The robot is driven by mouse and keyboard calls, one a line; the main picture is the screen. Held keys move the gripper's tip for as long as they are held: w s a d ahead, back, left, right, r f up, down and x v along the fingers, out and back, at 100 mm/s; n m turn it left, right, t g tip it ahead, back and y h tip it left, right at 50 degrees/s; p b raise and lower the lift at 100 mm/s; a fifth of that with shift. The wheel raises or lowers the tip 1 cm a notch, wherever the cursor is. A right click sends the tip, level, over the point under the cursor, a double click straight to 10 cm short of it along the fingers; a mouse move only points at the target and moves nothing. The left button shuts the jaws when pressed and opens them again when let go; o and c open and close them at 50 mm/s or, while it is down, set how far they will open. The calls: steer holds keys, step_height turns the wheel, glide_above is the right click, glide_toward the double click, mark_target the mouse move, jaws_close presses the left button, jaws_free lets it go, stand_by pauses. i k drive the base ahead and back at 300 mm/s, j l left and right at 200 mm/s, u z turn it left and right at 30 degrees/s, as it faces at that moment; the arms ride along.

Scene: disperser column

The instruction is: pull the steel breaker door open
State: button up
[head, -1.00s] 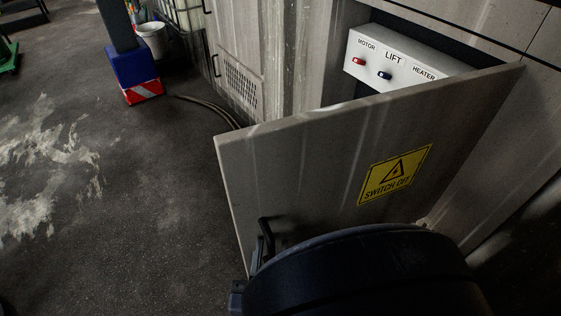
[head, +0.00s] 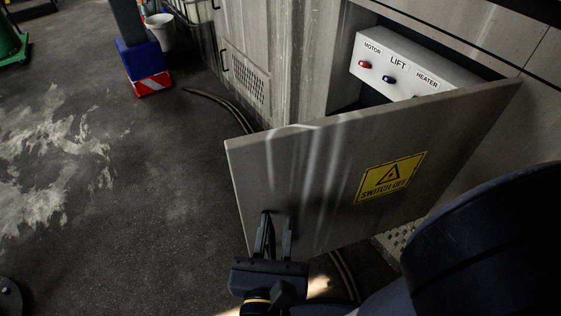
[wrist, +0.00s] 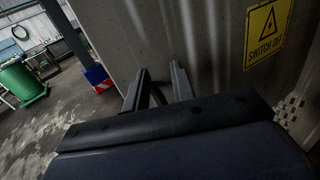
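The steel breaker door (head: 310,180) stands swung out from the cabinet, with a clear gap behind its top edge. It carries a yellow "SWITCH OFF" sign (head: 390,178), which also shows in the wrist view (wrist: 268,32). My gripper (head: 276,222) is at the door's lower left, by the dark handle (head: 268,232). In the wrist view the two fingers of my gripper (wrist: 158,80) stand apart, with the dark handle (wrist: 157,95) between them. I see gaps beside it, so the fingers do not look closed on it. The handle's lower part is hidden.
Inside the cabinet is a white panel (head: 405,70) marked MOTOR, LIFT and HEATER. A blue post base (head: 145,65), a white bucket (head: 159,32) and dark hoses (head: 220,103) lie left of the cabinet. The floor (head: 160,190) left of the door is clear.

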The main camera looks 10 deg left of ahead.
mark_target(345, 179)
steer(key=j+u, duration=0.15)
steer(key=u, duration=0.3)
steer(key=j+u, duration=0.1)
steer(key=u, duration=0.35)
steer(key=i+j+u, duration=0.1)
steer(key=u, duration=0.35)
steer(key=j+u, duration=0.1)
steer(key=u, duration=0.35)
steer(key=i+u, duration=0.15)
steer(key=u, duration=0.3)
steer(key=i+j+u, duration=0.15)
steer(key=i, duration=0.5)
steer(key=i+l+z, duration=0.1)
steer(key=i+z, duration=0.25)
steer(key=z, duration=0.15)
steer(key=i+j+z, duration=0.1)
steer(key=i+z, duration=0.25)
steer(key=z, duration=0.15)
steer(key=i+j+z, duration=0.2)
steer(key=i+z, duration=0.15)
steer(key=z, duration=0.6)
steer(key=j+z, duration=0.1)
steer(key=z, duration=0.35)
steer(key=i+j+z, duration=0.1)
steer(key=z, duration=0.35)
steer(key=j+z, duration=0.1)
steer(key=z, duration=0.35)
steer(key=j+z, duration=0.1)
steer(key=z, duration=0.8)
